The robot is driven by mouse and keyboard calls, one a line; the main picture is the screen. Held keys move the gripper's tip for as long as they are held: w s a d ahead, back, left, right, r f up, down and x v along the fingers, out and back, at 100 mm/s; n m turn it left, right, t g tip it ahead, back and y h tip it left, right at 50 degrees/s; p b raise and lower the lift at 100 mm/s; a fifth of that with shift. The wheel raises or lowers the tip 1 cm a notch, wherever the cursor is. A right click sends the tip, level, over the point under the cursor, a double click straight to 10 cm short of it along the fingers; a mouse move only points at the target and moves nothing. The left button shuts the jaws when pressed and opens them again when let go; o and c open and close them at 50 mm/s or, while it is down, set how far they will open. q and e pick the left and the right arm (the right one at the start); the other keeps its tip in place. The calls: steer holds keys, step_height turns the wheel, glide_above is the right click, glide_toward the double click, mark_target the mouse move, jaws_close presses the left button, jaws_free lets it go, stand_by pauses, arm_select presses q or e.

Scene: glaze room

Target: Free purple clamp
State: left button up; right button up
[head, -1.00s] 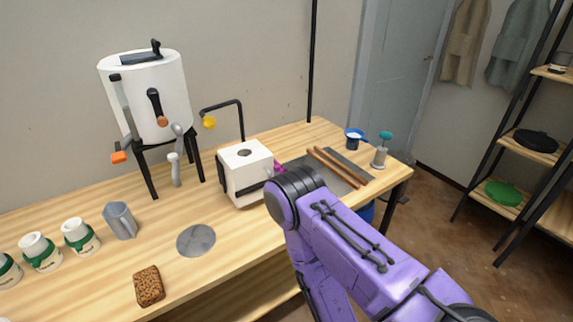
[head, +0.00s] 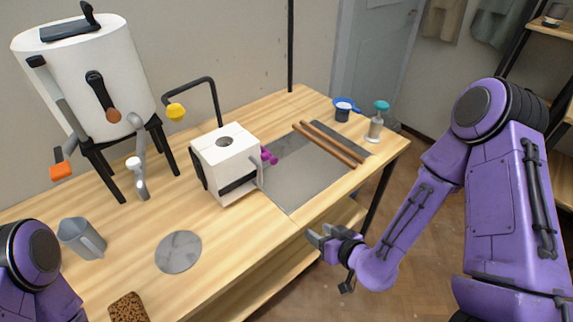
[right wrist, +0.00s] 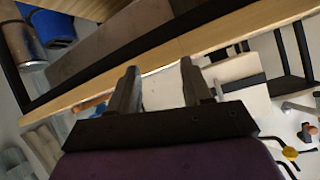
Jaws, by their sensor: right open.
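The purple clamp (head: 268,156) shows as a small magenta two-knobbed piece at the right side of the white box (head: 222,150), beside a thin grey lever. How it is fixed there is too small to tell. My right gripper (head: 322,240) is open and empty, off the table's front edge, to the right of and nearer than the clamp. In the right wrist view its two fingers (right wrist: 160,88) stand apart with nothing between them. I cannot make out the clamp there. Of my left arm only a purple link shows at lower left; its gripper is out of view.
A grey slab (head: 310,175) with two wooden rods (head: 330,146) lies right of the box. A blue cup (head: 343,110) and a teal-topped tool (head: 378,120) stand behind. A white kiln-like drum (head: 88,75), grey jug (head: 82,238), grey disc (head: 178,252) and brown sponge (head: 127,308) are leftward.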

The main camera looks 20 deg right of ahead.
mark_target(275, 161)
steer(key=w+a+r+n+t+y, duration=0.1)
steer(key=w+r+n+t+y, duration=0.15)
steer(key=r, duration=0.45)
steer(key=w+a+r+n+t+y, duration=0.1)
steer(key=w+r+n+t, duration=0.15)
steer(key=r, duration=0.45)
steer(key=shift+m, duration=0.3)
steer(key=b+x, duration=0.4)
steer(key=x, duration=0.5)
steer(key=shift+w+a, duration=0.15)
steer(key=shift+a, duration=0.15)
steer(key=shift+w+a, duration=0.2)
steer(key=shift+w, duration=0.15)
jaws_close()
